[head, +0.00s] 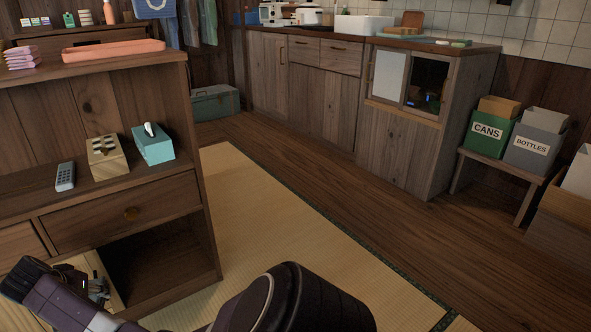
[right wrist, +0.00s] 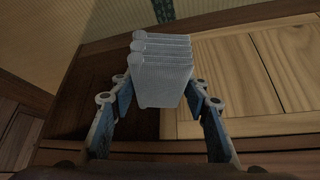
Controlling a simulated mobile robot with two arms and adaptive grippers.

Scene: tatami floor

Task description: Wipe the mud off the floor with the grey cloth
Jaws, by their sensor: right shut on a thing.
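The grey cloth (right wrist: 163,88) shows in the right wrist view as a pale, ribbed, folded bundle with several layers. My right gripper (right wrist: 160,97) is shut on it, with one finger on each side. Behind the cloth are wooden surfaces and a strip of tatami at the upper left. In the head view my right arm crosses the bottom edge toward the lower left, by the low wooden cabinet; the cloth cannot be made out there. No mud can be made out on the visible floor. My left gripper is not in view.
The wooden cabinet (head: 205,235) with an open lower bay stands at left, bearing a remote (head: 65,176), a patterned box (head: 107,158) and a tissue box (head: 153,144). Tatami (head: 270,225) and plank floor (head: 330,165) are clear. CANS (head: 487,132) and BOTTLES (head: 533,146) bins stand right.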

